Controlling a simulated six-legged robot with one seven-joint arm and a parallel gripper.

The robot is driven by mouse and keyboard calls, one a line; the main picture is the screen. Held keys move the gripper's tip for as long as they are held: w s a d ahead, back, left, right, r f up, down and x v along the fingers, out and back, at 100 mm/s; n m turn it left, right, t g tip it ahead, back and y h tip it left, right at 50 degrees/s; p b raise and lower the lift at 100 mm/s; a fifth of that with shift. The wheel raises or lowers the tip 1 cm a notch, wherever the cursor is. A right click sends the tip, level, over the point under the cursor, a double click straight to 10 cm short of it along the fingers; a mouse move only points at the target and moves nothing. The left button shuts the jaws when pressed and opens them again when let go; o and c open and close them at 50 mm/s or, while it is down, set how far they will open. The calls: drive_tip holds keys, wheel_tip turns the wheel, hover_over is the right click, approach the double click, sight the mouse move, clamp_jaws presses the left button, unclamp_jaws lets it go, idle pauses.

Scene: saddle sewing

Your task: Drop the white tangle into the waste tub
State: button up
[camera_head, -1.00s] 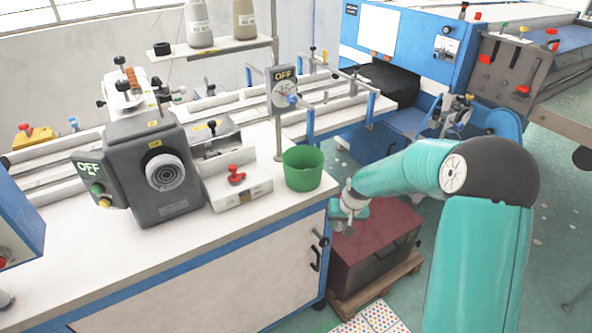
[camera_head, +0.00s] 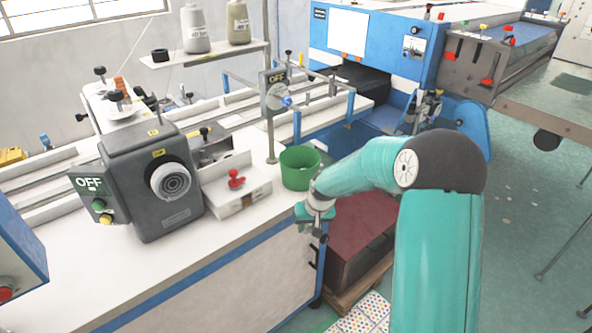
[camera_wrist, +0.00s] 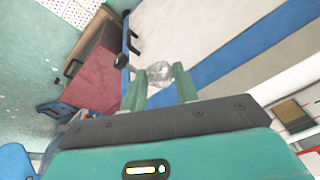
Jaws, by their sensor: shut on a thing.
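The white tangle (camera_wrist: 160,74) shows in the wrist view as a small whitish clump between my gripper's two green fingers. My gripper (camera_wrist: 160,88) is shut on it. In the head view my gripper (camera_head: 308,222) is by the right front edge of the white bench, in front of and slightly below the green tub; the tangle cannot be made out there. The green tub (camera_head: 299,168), the only waste tub in sight, stands upright on the bench corner, apart from my gripper. Its inside bottom is hidden.
A post with an OFF box (camera_head: 274,90) stands just behind the tub. A grey machine (camera_head: 150,185) and a red-knobbed block (camera_head: 236,186) stand left of it. A dark red chest (camera_head: 355,235) is below, right of the bench. Black handles (camera_wrist: 133,40) jut from the bench front.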

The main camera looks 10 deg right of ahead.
drive_tip(key=shift+s+d+r, duration=0.15)
drive_tip(key=shift+s+d, duration=0.05)
drive_tip(key=shift+d, duration=0.3)
drive_tip(key=shift+w+a, duration=0.15)
drive_tip(key=shift+a, duration=0.1)
drive_tip(key=shift+s+d+f, duration=0.15)
drive_tip(key=shift+s+f, duration=0.05)
drive_tip(key=s+f, duration=0.4)
drive_tip(key=f, duration=0.2)
drive_tip(key=shift+s+a, duration=0.25)
drive_tip(key=shift+a, duration=0.1)
